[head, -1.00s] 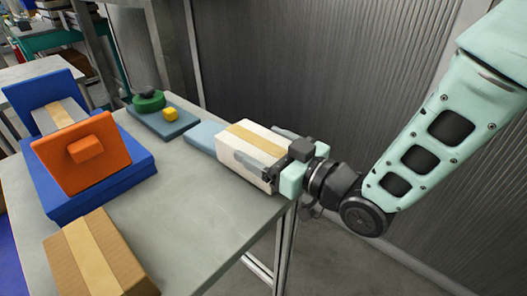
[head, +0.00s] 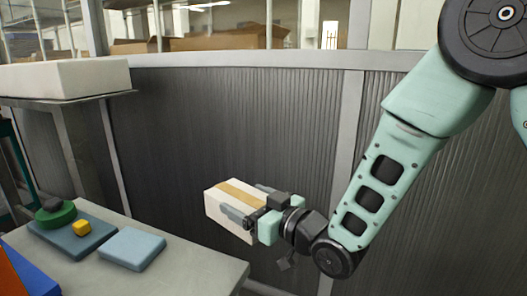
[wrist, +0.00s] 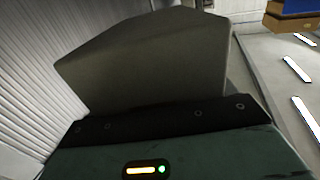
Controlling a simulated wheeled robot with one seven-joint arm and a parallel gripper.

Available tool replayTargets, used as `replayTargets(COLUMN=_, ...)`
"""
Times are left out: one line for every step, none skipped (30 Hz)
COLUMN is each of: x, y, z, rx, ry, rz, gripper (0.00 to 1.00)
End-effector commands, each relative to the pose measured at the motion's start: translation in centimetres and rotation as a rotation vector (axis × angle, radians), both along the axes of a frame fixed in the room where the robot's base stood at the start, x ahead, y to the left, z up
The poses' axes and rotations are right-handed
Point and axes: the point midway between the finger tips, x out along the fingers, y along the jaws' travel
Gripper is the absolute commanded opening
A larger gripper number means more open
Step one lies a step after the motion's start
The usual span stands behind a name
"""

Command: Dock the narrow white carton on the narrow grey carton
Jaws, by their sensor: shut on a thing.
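The narrow white carton (head: 229,205), with a tan tape strip along its top, is held beyond the table's back right edge in the head view. My gripper (head: 250,209) is shut on its right end, one finger on each side. In the wrist view the carton (wrist: 150,65) looks grey in shadow and fills the space ahead of the gripper. The narrow grey carton is not visible in either current view.
A bare blue-grey slab (head: 132,249) lies on the grey table (head: 190,275). Beside it, another slab (head: 64,246) bears a green disc (head: 56,214) and a yellow block (head: 81,228). An orange panel (head: 9,280) and blue block (head: 32,277) show at lower left. A ribbed wall stands behind.

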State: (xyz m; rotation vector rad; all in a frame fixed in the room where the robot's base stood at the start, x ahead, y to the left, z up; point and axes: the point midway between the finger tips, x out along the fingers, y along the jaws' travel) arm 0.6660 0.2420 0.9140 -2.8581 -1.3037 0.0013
Motion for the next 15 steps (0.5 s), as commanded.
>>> replayTargets(x=1.7, y=-2.4, z=-1.0, rx=-0.002, ry=0.002, rz=-0.063, gripper=0.48)
replayTargets(x=2.6, y=-3.7, z=-1.6, rx=-0.003, ry=0.003, rz=-0.099, gripper=0.48)
replayTargets(x=3.7, y=-5.6, z=-2.3, rx=-0.002, ry=0.002, rz=-0.147, gripper=0.48)
replayTargets(x=4.5, y=-7.0, z=-2.8, rx=-0.002, ry=0.002, rz=-0.184, gripper=0.48)
replayTargets(x=5.2, y=-8.4, z=-3.3, rx=-0.003, ry=0.003, rz=-0.219, gripper=0.48)
replayTargets(x=6.1, y=-10.4, z=-4.0, rx=-0.002, ry=0.002, rz=-0.268, gripper=0.48)
replayTargets(x=6.7, y=-11.9, z=-4.5, rx=-0.004, ry=0.002, rz=-0.304, gripper=0.48)
replayTargets(x=7.3, y=-13.4, z=-5.0, rx=-0.003, ry=0.002, rz=-0.341, gripper=0.48)
replayTargets(x=7.9, y=-15.4, z=-5.7, rx=-0.003, ry=0.002, rz=-0.388, gripper=0.48)
replayTargets(x=8.4, y=-17.0, z=-6.2, rx=-0.003, ry=0.001, rz=-0.426, gripper=0.48)
replayTargets(x=8.7, y=-18.5, z=-6.7, rx=-0.003, ry=0.001, rz=-0.460, gripper=0.48)
replayTargets(x=9.2, y=-20.5, z=-7.3, rx=-0.003, ry=0.001, rz=-0.507, gripper=0.48)
replayTargets(x=9.4, y=-22.0, z=-7.7, rx=-0.003, ry=0.000, rz=-0.539, gripper=0.48)
replayTargets(x=9.6, y=-23.3, z=-8.1, rx=-0.003, ry=0.000, rz=-0.569, gripper=0.48)
replayTargets(x=9.8, y=-25.0, z=-8.6, rx=-0.002, ry=0.000, rz=-0.608, gripper=0.48)
